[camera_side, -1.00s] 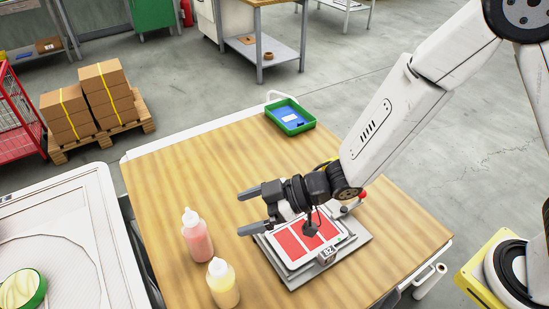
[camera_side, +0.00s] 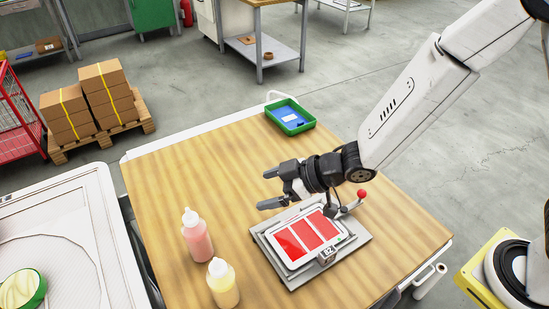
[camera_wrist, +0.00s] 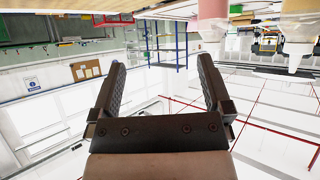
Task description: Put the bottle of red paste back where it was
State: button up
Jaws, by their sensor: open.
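The bottle of red paste (camera_side: 197,238) stands upright on the wooden table (camera_side: 190,160), left of my gripper. A bottle of yellow paste (camera_side: 222,284) stands upright just in front of it. My gripper (camera_side: 268,189) is open and empty, held above the table to the right of both bottles. Its fingers point left. In the wrist view, which is upside down, the open gripper (camera_wrist: 158,75) has nothing between its fingers. The red paste bottle (camera_wrist: 212,18) and the yellow one (camera_wrist: 299,25) hang from the top edge there, off to the right.
A plate with red rectangles (camera_side: 306,236) sits in a grey fixture (camera_side: 352,248) below my wrist, with a red-knobbed lever (camera_side: 361,194) beside it. A green tray (camera_side: 291,117) lies at the table's back corner. The table's left-back area is clear.

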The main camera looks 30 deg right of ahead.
jog(key=s+d+m+g+h, duration=0.15)
jog(key=d+m+h, duration=0.5)
jog(key=d, duration=1.05)
jog(key=s+d+r+m+g+h, duration=0.1)
jog(key=s+d+m+g+h, duration=0.1)
jog(key=s+d, duration=0.5)
jog(key=s+m+g, duration=0.1)
jog(key=s+m, duration=0.1)
jog(key=shift+s+g, duration=0.35)
